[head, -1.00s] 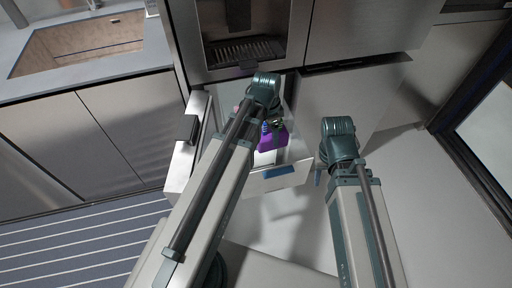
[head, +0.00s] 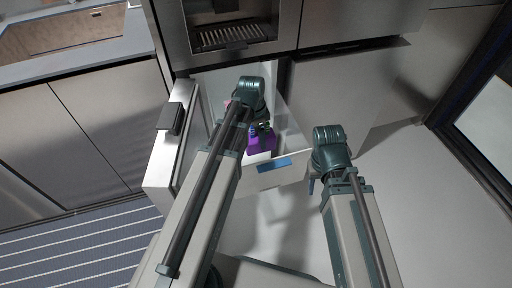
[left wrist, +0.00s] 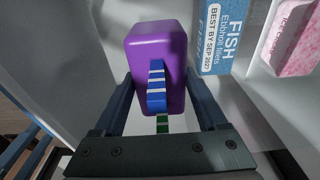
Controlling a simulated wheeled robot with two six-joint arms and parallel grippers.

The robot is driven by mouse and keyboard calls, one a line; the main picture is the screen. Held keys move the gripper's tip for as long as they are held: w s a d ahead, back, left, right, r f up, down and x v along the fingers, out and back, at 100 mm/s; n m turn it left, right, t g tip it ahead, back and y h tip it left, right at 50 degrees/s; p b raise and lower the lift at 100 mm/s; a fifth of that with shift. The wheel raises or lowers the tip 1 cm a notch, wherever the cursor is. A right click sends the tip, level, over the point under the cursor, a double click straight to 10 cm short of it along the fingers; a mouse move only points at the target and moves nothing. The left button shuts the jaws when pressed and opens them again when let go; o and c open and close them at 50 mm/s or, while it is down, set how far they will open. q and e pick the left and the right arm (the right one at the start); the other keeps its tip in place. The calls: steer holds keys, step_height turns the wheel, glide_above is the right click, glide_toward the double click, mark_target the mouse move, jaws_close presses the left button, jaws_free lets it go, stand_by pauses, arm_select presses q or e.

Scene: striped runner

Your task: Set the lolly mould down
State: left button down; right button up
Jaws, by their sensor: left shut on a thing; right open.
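The purple lolly mould (head: 261,144) has blue, white-banded sticks and a green one. My left gripper (head: 262,128) is shut on it, inside or just above the open pale drawer (head: 290,172). In the left wrist view the mould (left wrist: 155,45) sits between the two fingers (left wrist: 160,105). I cannot tell whether its underside touches the drawer floor. My right gripper (head: 312,184) is to the right of the drawer, apart from it, and holds nothing that I can see; its fingers are mostly hidden by its own wrist.
In the left wrist view a blue fish box (left wrist: 222,35) stands close to the mould's right, with a pink box (left wrist: 292,38) beyond it. A steel front panel with a dark handle (head: 172,118) stands left of the drawer. Open floor (head: 385,190) lies to the right.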

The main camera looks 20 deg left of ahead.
mark_target(257, 136)
arm_select(q)
step_height(257, 136, down, 9)
steer(key=b, duration=0.8)
steer(key=shift+r, duration=0.2)
steer(key=shift+f, duration=0.15)
jaws_free()
steer(key=r+p, duration=0.8)
steer(key=a+r+p, duration=0.1)
steer(key=r+p, duration=0.3)
steer(key=shift+s+a+r, duration=0.1)
steer(key=shift+s+r, duration=0.05)
steer(key=shift+s, duration=0.25)
